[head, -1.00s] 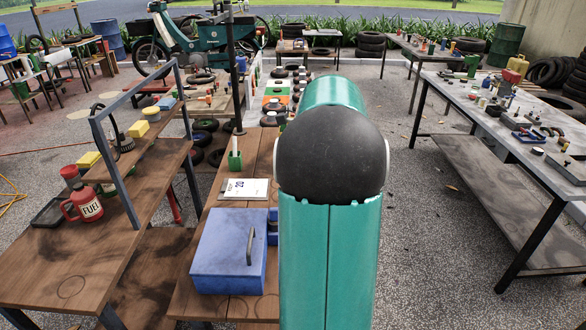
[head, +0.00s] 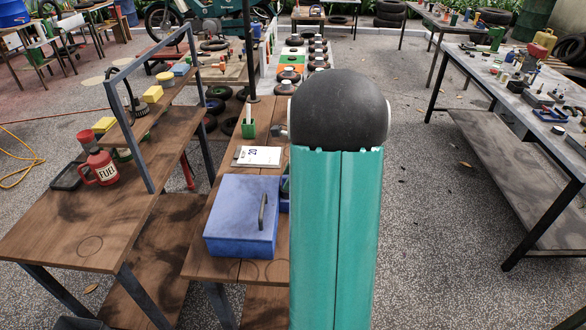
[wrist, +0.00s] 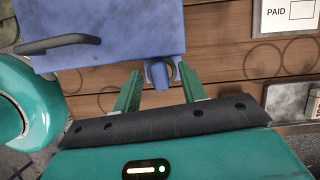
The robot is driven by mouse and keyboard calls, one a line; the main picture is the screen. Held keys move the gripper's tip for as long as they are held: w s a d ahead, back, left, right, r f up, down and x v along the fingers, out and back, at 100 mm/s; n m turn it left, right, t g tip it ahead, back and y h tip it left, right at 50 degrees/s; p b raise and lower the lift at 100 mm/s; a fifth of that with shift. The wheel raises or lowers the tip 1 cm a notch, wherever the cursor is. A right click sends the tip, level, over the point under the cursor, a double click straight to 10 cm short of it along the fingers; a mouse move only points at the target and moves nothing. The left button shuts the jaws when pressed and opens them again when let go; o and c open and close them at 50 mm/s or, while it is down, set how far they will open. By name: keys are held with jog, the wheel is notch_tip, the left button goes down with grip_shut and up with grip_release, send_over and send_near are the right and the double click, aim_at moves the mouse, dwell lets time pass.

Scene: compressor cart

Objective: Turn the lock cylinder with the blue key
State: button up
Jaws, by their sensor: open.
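A blue metal box (head: 240,222) with a dark handle sits on the wooden bench, left of my arm in the head view. The wrist view shows the box's lid (wrist: 120,55) and its handle at the left. At the box's edge, a small blue piece (wrist: 157,74), which looks like the blue key, shows beside a dark round part that may be the lock cylinder. My gripper (wrist: 160,70) is open, with its green fingers on either side of the blue piece and no clear contact. In the head view my arm hides the gripper.
A white paper sheet (head: 258,156) and a green holder (head: 249,128) lie farther back on the bench. A red fuel can (head: 101,169) stands on the left table. Paved floor is clear right of my arm.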

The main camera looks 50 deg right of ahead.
grip_shut()
jog(key=n+g, duration=0.1)
jog(key=n, duration=0.2)
jog(key=shift+w+d+n+y, duration=0.1)
jog(key=shift+w+n+y, duration=0.05)
jog(key=shift+n+y, duration=0.2)
jog(key=shift+n, duration=0.25)
jog(key=n+g, duration=0.2)
jog(key=n, duration=0.1)
jog(key=shift+n+y, duration=0.25)
jog(key=shift+n, duration=0.15)
